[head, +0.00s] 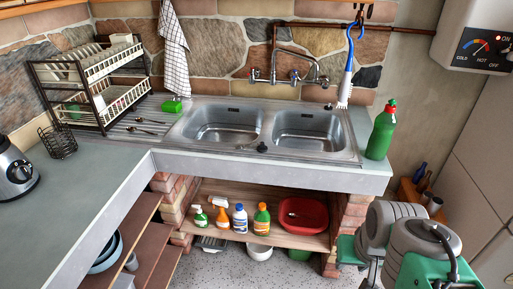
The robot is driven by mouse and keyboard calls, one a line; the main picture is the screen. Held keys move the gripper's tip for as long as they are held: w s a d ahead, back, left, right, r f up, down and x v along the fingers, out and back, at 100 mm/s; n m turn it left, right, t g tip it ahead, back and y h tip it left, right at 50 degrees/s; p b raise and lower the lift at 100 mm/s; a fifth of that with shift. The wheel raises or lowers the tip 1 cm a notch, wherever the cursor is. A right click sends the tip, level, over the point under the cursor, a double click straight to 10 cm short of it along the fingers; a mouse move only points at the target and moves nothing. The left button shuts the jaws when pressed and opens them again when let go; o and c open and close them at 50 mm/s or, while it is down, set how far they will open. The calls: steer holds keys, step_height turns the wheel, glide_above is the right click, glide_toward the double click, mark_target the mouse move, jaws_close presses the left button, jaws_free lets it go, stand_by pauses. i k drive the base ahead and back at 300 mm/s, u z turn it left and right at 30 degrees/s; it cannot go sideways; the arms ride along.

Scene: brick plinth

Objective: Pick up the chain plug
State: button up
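A small dark plug (262,147) sits on the front rim of the steel double sink, near the divider between the two basins. A thin line that looks like its chain runs left from it along the rim, too small to make out clearly. The sink (359,150) has two basins that look empty. A second small dark round thing (328,106) sits on the back rim behind the right basin; I cannot tell what it is. My gripper is not in view. Grey and green parts at the lower right look like my own arm.
A green bottle (382,132) stands right of the sink. A dish rack (95,85) and green sponge (172,106) are left. Bottles and a red bowl (304,214) sit on the shelf below.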

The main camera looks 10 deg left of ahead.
mark_target(261, 149)
steer(key=u, duration=0.55)
steer(key=i, duration=0.95)
steer(key=u, duration=1.15)
steer(key=i, duration=0.85)
steer(key=u, duration=0.4)
